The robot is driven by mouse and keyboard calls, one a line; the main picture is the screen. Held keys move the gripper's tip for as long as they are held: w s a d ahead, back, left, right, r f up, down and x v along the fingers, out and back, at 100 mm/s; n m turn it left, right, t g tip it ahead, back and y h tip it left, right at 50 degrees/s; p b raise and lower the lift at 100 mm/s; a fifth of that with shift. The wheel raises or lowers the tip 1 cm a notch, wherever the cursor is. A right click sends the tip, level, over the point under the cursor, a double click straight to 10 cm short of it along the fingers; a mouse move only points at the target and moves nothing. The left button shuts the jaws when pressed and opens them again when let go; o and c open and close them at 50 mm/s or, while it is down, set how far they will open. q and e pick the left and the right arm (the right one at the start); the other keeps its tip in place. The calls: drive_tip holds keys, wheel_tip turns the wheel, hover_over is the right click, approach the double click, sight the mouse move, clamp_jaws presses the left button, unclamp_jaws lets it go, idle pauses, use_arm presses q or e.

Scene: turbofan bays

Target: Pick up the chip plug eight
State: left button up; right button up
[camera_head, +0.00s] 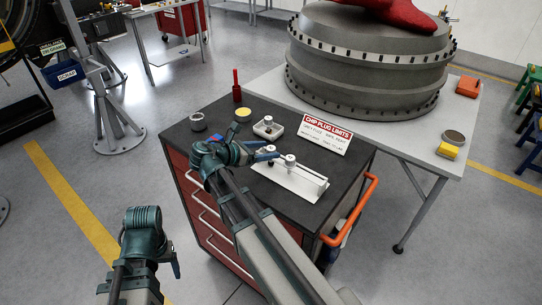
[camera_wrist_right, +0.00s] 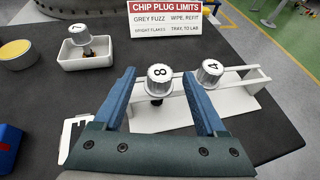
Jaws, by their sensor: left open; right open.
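Chip plug eight (camera_wrist_right: 160,72), a silver round cap marked 8 with a dark lower part, stands at the white rack (camera_wrist_right: 240,90). My right gripper (camera_wrist_right: 158,82) is open, with one blue finger on each side of the plug in the right wrist view; I cannot tell whether either touches it. Plug four (camera_wrist_right: 210,70) stands just right of it, outside the right finger. In the head view my right gripper (camera_head: 266,153) is over the cart beside the rack (camera_head: 305,184). My left gripper (camera_head: 176,262) is low at the left, open, away from the cart.
Another numbered plug (camera_wrist_right: 78,34) stands in a small white tray (camera_wrist_right: 93,60). A sign (camera_head: 325,135) stands behind the rack. A yellow-topped tin (camera_head: 243,114), a grey ring (camera_head: 198,122) and a red tool (camera_head: 237,90) are at the cart's back left. A large engine casing (camera_head: 365,70) stands behind.

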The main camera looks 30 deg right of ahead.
drive_tip(key=shift+x, duration=1.1)
use_arm(q)
drive_tip(key=shift+f, duration=0.4)
use_arm(e)
clamp_jaws()
